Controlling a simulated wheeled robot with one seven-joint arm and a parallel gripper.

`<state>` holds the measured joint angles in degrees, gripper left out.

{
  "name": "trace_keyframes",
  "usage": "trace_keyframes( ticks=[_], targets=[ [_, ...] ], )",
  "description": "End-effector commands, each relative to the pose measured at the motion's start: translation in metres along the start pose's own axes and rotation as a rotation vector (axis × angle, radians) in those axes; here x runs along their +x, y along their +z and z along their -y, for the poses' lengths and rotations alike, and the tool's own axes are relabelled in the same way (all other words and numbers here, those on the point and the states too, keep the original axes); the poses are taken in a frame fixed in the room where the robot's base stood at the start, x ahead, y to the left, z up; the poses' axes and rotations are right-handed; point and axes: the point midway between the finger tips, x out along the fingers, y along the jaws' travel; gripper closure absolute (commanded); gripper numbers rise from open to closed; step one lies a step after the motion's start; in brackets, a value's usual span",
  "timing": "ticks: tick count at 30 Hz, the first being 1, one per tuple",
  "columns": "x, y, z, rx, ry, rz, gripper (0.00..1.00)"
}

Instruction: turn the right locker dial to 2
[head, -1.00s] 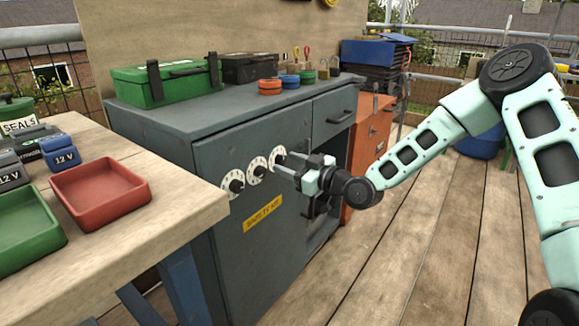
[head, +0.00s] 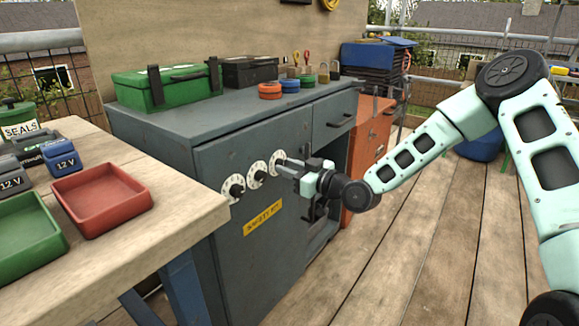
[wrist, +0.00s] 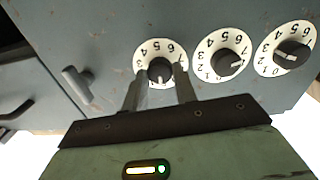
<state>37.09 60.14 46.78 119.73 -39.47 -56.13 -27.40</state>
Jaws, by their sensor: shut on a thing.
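The right locker dial (head: 277,162) is a white numbered disc with a dark knob, highest and rightmost of three on the grey locker door (head: 255,265). It is at the left of the row in the wrist view (wrist: 147,50), where the picture is turned over. My gripper (head: 283,164) faces the door, its two fingers shut on this dial's knob (wrist: 160,69), one finger on each side. The fingers hide the disc's lower part in the wrist view. I cannot tell which number the knob points to.
The middle dial (head: 256,176) and left dial (head: 234,189) are close beside it. A yellow label (head: 262,218) is below. A drawer handle (head: 341,120) sticks out at upper right. The wooden bench (head: 160,235) with a red tray (head: 100,200) stands at left.

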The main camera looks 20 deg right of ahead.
Motion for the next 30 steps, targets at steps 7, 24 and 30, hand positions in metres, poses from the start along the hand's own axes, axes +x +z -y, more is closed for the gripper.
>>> trace_keyframes(
  ticks=[7,24,30],
  targets=[
    [0.0003,-0.0040,-0.0002,0.191,-0.001,0.007,0.95],
    [-0.0001,-0.0033,-0.0014,0.732,-0.002,0.025,0.95],
    [0.0000,-0.0029,-0.0013,0.903,-0.004,0.030,0.95]
  ],
)
